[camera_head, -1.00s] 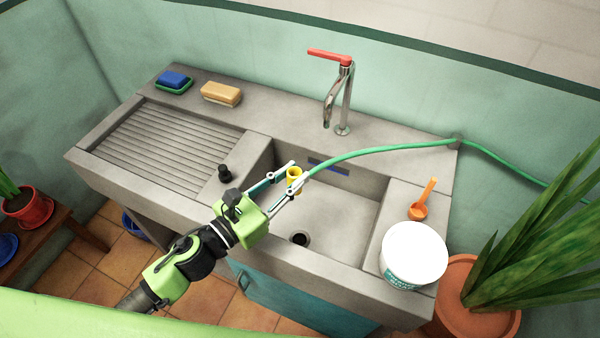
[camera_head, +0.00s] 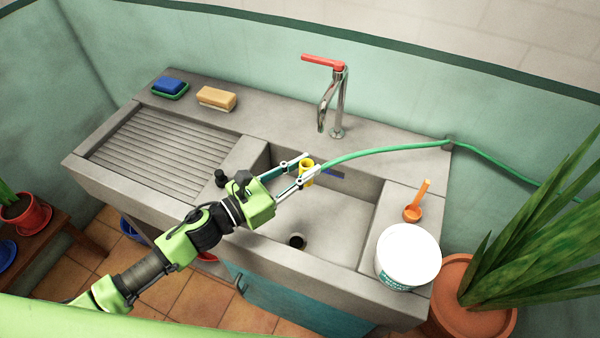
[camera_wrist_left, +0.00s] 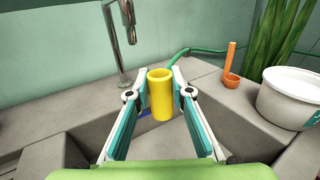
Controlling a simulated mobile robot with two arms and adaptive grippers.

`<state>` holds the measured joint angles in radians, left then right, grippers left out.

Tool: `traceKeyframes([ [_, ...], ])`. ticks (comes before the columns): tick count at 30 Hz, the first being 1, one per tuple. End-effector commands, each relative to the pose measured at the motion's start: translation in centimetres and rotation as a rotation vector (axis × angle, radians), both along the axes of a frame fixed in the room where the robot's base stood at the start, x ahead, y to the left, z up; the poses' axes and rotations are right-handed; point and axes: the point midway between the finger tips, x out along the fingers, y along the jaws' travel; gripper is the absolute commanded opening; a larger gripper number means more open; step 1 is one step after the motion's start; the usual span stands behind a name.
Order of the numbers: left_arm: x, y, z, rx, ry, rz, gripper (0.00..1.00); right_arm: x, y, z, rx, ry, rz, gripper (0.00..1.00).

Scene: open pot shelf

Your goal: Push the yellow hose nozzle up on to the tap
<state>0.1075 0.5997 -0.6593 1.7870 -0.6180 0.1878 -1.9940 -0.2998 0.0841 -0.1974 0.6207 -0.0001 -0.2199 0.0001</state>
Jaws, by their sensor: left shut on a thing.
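The yellow hose nozzle (camera_head: 307,172) is upright between the fingertips of my left gripper (camera_head: 305,167), which is shut on it. The green hose (camera_head: 372,153) runs from the nozzle to the right. In the left wrist view the yellow nozzle (camera_wrist_left: 161,94) shows its open top, with a finger of the left gripper (camera_wrist_left: 160,88) on each side. The chrome tap (camera_head: 338,100) with a red lever stands at the back of the sink; its spout is beyond and above the nozzle. The tap (camera_wrist_left: 121,38) is up and left of the nozzle in the wrist view. My right gripper is out of view.
The stone sink (camera_head: 340,222) has a ribbed drainboard on the left. A white tub (camera_head: 408,255) and an orange scoop (camera_head: 413,212) stand on the right ledge. The space above the basin is open.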

Motion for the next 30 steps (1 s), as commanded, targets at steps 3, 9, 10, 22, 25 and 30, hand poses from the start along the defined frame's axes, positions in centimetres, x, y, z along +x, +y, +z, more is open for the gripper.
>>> traceKeyframes([
  [3,0.9,-0.3,0.1,-0.001,-0.001,0.0,0.0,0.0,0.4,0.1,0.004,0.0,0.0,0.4],
  [9,2.2,-0.7,0.1,-0.001,-0.002,0.0,0.0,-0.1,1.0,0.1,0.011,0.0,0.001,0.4],
  [10,2.4,-0.8,0.1,-0.001,-0.002,0.0,0.0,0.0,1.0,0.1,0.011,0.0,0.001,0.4],
  [22,5.0,-1.7,0.0,0.0,-0.001,-0.001,0.0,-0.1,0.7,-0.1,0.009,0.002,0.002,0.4],
  [25,5.7,-1.9,0.1,-0.001,-0.002,0.0,0.0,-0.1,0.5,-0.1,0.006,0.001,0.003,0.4],
  [30,6.8,-2.3,0.3,-0.001,-0.001,-0.001,0.0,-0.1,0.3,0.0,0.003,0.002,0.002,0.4],
])
